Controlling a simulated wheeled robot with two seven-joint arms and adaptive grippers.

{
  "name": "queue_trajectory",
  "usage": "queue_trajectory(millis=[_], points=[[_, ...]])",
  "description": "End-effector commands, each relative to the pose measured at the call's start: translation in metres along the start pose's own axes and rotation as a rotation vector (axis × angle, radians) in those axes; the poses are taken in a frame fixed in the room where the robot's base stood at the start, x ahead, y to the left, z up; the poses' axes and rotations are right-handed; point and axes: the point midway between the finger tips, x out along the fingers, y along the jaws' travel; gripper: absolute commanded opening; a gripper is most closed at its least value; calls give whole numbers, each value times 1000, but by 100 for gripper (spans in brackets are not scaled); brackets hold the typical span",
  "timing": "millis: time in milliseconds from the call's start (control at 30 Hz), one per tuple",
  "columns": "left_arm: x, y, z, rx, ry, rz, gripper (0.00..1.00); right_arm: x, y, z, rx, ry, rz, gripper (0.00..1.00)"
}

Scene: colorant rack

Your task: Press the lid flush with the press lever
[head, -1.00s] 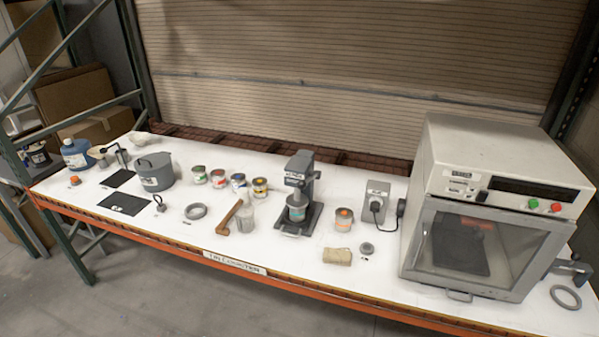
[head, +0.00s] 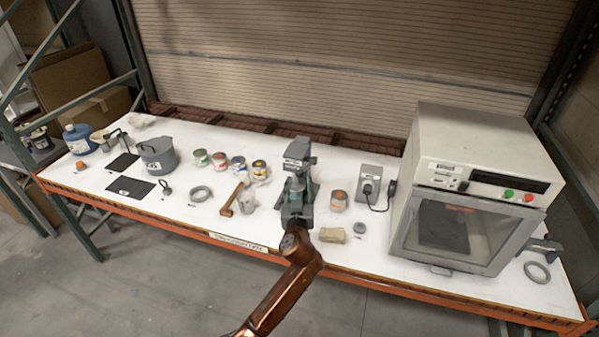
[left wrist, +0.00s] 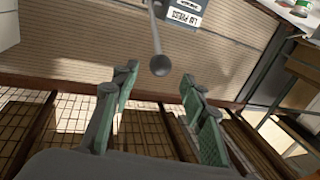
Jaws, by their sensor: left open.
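The grey lid press (head: 298,150) stands mid-table in the head view. My left gripper (head: 297,195) is in front of it and covers its lower part, so the can and lid under the press are hidden. In the left wrist view, the press body with its "LID PRESS" label (left wrist: 182,16) shows at the top. The press lever (left wrist: 155,32) ends in a dark round knob (left wrist: 160,65). The left gripper (left wrist: 160,80) is open with green-padded fingers on either side of the knob in the picture. I cannot tell whether anything touches. My right gripper is out of view.
A large grey machine (head: 455,225) fills the right end.

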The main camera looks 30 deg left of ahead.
Motion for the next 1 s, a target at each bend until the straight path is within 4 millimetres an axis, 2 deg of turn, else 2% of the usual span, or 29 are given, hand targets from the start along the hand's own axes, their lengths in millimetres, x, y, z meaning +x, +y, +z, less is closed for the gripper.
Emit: queue_trajectory(millis=[200,400,733,1000], points=[[36,-1,-2,5,-1,-1,40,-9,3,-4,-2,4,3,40],[54,0,0,2,-1,0,40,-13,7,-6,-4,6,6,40],[57,0,1,2,-2,0,40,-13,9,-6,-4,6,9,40],[57,0,1,2,-2,0,21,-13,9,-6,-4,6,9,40]])
